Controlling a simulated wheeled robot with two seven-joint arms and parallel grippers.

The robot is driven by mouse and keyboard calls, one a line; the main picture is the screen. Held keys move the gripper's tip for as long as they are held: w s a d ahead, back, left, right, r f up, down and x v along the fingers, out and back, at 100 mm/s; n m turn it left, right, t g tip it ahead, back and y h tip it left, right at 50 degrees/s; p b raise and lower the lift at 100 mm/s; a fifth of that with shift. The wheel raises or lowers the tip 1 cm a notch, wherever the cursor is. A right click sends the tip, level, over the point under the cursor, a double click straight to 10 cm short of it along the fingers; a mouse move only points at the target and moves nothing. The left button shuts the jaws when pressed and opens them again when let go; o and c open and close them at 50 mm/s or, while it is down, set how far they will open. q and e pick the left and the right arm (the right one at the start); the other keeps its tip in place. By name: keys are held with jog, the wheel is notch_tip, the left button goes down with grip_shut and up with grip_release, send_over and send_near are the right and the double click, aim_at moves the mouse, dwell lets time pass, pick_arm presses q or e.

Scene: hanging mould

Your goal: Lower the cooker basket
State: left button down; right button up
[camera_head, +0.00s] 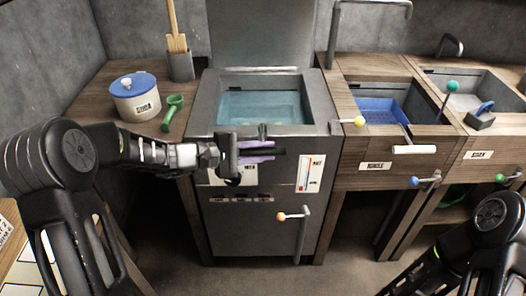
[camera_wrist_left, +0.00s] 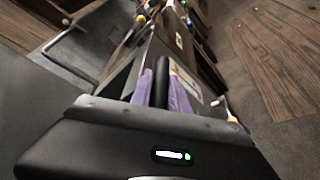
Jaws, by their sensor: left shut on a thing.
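The cooker (camera_head: 315,225) is a grey metal cabinet with an open vat of bluish water (camera_head: 262,106) on top. My left gripper (camera_head: 272,152), with purple fingers, is in front of the cooker, just below the vat's front rim. It is shut on a black bar, which looks like the basket handle (camera_wrist_left: 161,84); in the left wrist view the bar lies between the purple fingers. I cannot make out the basket itself in the vat. My right arm shows at the lower right, but its gripper is out of view.
A white pot with a blue lid (camera_head: 136,100), a green scoop (camera_head: 173,112) and a utensil holder (camera_head: 181,66) stand on the left counter. A lever with an orange knob (camera_head: 281,216) sticks out of the cooker front. To the right is a sink with a blue basket (camera_head: 378,111).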

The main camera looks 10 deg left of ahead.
pick_arm(q)
jog(key=shift+s+f, duration=0.1)
jog(key=shift+f, duration=0.3)
jog(key=c, duration=1.6)
grip_release()
jog(key=o, duration=0.3)
jog(key=shift+a, duration=0.1)
jog(key=shift+r, duration=0.1)
jog(key=v, duration=0.7)
jog(key=shift+s+a, duration=0.15)
jog(key=shift+a, duration=0.15)
